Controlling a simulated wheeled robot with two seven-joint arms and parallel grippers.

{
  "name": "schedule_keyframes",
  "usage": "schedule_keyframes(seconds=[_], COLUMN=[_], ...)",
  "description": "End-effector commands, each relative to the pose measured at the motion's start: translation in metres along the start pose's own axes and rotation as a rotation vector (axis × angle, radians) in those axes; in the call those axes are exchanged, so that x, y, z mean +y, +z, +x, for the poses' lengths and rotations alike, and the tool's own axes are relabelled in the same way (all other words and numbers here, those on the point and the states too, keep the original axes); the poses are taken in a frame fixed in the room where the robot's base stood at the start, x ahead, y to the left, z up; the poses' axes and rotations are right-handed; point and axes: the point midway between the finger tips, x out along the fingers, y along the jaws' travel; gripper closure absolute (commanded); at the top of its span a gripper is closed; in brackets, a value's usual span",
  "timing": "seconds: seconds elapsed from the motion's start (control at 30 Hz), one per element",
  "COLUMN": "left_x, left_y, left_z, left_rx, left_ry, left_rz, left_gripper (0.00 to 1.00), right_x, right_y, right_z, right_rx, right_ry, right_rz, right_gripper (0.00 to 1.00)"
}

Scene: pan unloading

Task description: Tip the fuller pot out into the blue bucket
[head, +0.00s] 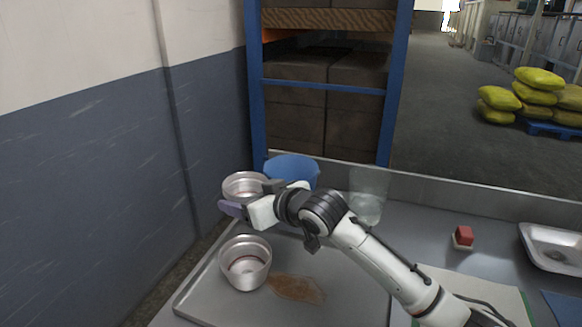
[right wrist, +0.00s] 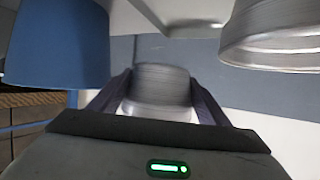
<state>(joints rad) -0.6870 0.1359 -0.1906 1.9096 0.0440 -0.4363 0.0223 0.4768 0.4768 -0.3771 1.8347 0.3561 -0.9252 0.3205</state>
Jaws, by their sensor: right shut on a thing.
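Two silver metal pots show in the head view. The far pot (head: 241,183) is beside the blue bucket (head: 292,172), on its left, and looks about upright. My right gripper (head: 250,199) is shut on this far pot; in the right wrist view its body (right wrist: 160,86) sits between the two fingers. The near pot (head: 245,275) stands upright on the grey tray. The bucket (right wrist: 58,45) is left and the near pot (right wrist: 275,35) right in the right wrist view. My left gripper is out of view.
The grey tray (head: 200,303) has a brown patch (head: 297,288) beside the near pot. A clear container (head: 367,197) stands behind my right arm. A red block (head: 464,235) and a metal pan (head: 540,234) are on the right. A wall borders the left.

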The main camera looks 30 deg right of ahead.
Motion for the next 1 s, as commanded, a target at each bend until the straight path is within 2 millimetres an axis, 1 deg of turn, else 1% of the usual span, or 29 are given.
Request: schedule_keyframes(seconds=[0.03,0.27,0.63,0.7,0.77,1.0], left_x=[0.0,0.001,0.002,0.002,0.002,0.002], left_y=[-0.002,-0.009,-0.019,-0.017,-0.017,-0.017], left_z=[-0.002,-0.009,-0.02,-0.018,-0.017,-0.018], left_rx=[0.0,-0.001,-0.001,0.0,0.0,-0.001], left_ry=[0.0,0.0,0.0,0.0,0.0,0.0], left_rz=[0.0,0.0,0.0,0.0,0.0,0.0], left_gripper=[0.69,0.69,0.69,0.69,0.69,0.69], right_x=[0.002,0.009,0.024,0.03,0.033,0.047], right_y=[-0.006,-0.027,-0.076,-0.075,-0.077,-0.088], right_z=[-0.002,-0.01,-0.029,-0.028,-0.028,-0.03], right_rx=[0.002,-0.01,-0.038,-0.05,-0.055,-0.073], right_ry=[-0.004,-0.038,-0.124,-0.146,-0.162,-0.221], right_rz=[0.011,0.098,0.303,0.365,0.397,0.538], right_gripper=[0.56,0.56,0.56,0.56,0.56,0.56])
